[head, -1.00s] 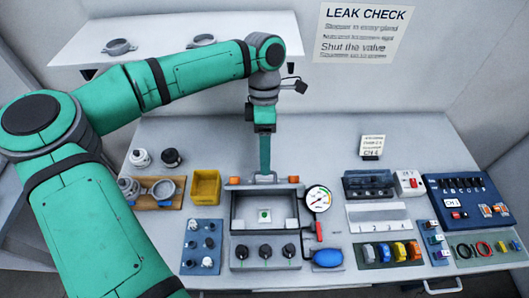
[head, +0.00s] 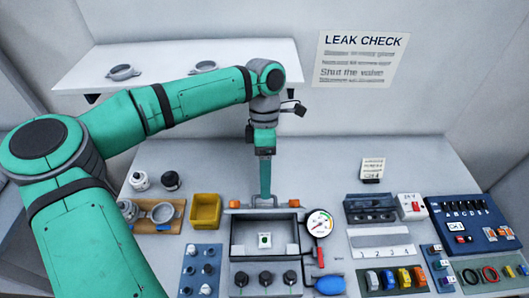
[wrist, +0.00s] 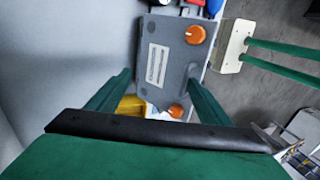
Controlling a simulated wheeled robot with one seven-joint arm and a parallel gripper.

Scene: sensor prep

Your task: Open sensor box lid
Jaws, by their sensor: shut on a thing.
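The sensor box (head: 240,255) stands at the front middle of the bench. Its cavity is open to view, with a small white and green sensor (head: 265,240) inside. The lid (head: 235,210) shows as a thin strip with orange latches along the box's back edge, seen nearly edge-on. My gripper (head: 265,200) points down at the middle of this strip and is shut on a light handle there. In the wrist view, a grey panel (wrist: 178,65) with a pale label and orange knobs, apparently the lid, lies between the fingers. The fingertip contact is hard to see.
A yellow bin (head: 206,211) stands left of the box. A pressure gauge (head: 319,223) and blue bulb (head: 330,285) are close on its right. A shelf (head: 225,82) overhangs behind the arm. Bare bench lies behind the box.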

